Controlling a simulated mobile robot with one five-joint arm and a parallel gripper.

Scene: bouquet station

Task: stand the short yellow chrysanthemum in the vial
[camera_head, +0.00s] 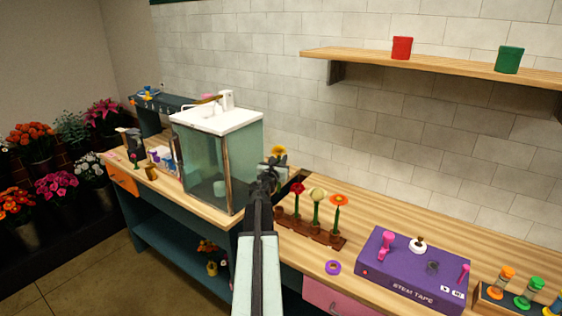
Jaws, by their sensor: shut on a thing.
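My gripper (269,178) is shut on a short yellow chrysanthemum (278,153), whose yellow head shows just above the jaws. Its stem and the jaw tips are mostly hidden by my own arm. The gripper is right of the glass-sided tank and behind-left of the flower rack. I cannot tell for sure which thing is the vial.
A brown rack (297,231) holds several upright flowers. A white-topped glass tank (245,150) stands close at left. A purple stem tape box (405,272), a purple ring (333,267) and coloured holders (524,296) are at right. Bare tabletop (400,215) lies behind the box.

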